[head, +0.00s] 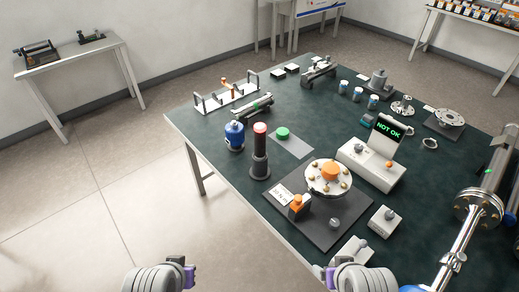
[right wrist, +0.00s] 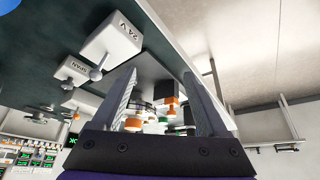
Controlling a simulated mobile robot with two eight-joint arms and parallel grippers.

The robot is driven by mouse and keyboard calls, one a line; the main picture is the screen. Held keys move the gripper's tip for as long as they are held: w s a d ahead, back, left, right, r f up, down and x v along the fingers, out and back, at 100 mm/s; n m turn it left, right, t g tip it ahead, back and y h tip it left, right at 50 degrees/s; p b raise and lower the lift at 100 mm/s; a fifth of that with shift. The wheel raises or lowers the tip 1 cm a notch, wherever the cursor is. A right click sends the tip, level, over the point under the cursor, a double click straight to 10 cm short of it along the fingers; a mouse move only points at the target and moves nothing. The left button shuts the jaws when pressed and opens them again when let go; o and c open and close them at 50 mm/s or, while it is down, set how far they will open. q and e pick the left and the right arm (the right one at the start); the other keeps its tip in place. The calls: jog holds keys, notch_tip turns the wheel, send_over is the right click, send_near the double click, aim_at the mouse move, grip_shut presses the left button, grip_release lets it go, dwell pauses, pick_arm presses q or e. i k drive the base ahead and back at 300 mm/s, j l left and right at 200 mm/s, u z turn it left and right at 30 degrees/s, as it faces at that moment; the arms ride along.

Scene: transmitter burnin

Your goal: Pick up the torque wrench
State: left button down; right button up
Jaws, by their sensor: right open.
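I cannot single out the torque wrench with certainty. A slim dark tool (head: 252,107) lies on the far left part of the bench, in front of a white rack (head: 213,105) with upright grey handles and an orange piece. My right gripper (right wrist: 160,75) is open and empty in the right wrist view, its two grey fingers apart. In the head view my right wrist (head: 360,277) is at the bottom edge, near the bench's front. My left wrist (head: 155,277) is at the bottom left, off the bench; its fingers are not clearly visible.
The dark green bench (head: 215,165) holds a flanged disc fixture (head: 330,177), a NOT OK display box (head: 370,165), a red-topped black cylinder (head: 260,155) and a blue canister (head: 234,136). A white 24V box (right wrist: 110,45) is close to my right fingers. Floor is clear at left.

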aim_at(260, 128)
jog(key=j+z, duration=0.1)
jog(key=z, duration=0.25)
jog(key=i+j+z, duration=0.15)
jog(key=z, duration=0.25)
jog(key=j+z, duration=0.2)
jog(key=z, duration=0.15)
jog(key=j+z, duration=0.45)
jog(key=j, duration=0.6)
